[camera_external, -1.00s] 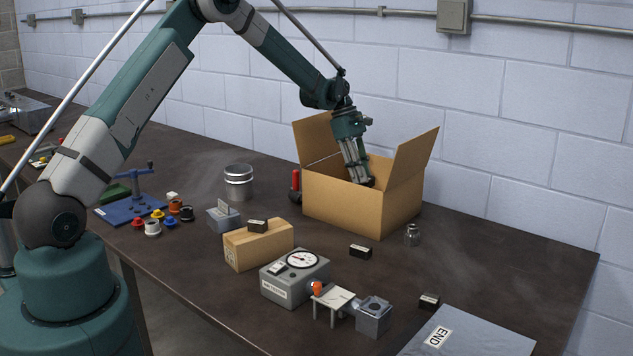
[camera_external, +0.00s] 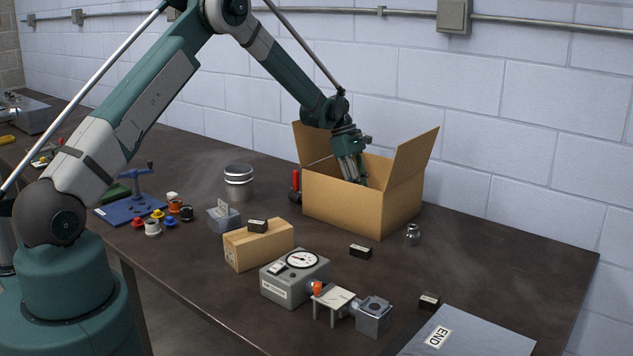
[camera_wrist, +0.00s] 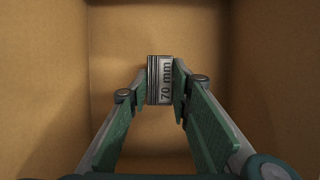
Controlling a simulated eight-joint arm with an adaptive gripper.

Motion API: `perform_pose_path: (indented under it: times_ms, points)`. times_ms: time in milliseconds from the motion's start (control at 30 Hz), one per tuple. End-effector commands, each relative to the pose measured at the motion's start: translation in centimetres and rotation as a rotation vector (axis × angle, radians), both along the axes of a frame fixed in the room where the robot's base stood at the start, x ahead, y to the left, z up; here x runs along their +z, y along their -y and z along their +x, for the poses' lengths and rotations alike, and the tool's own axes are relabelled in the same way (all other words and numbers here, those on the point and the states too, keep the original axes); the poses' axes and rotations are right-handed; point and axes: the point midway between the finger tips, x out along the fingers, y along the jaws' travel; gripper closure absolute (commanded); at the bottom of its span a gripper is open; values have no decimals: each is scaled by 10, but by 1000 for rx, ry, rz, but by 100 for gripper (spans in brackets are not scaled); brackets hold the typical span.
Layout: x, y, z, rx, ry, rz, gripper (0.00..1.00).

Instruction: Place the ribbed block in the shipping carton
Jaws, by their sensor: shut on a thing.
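The shipping carton (camera_external: 340,208) stands open on the bench, its flaps raised. My gripper reaches down into it, and its fingertips are hidden behind the carton's front wall in the external view. In the wrist view my gripper (camera_wrist: 160,88) is shut on the ribbed block (camera_wrist: 164,80), a small grey block with dark ribs along its left side and a "70 mm" label. The block is between the fingertips, inside the carton's brown walls (camera_wrist: 60,75). I cannot tell whether it touches the carton floor.
A closed cardboard box (camera_external: 258,245) with a small dark block on top, a gauge device (camera_external: 294,276) and a metal can (camera_external: 238,182) stand left of or before the carton. A small metal weight (camera_external: 412,235) is close to its right.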

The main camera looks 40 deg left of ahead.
Motion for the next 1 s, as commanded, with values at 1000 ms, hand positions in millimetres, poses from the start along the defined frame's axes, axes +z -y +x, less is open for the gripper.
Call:
perform_pose_path:
  times_ms: [1000]
  points:
    - [-41, 0, 0, 0, 0, 0, 97]
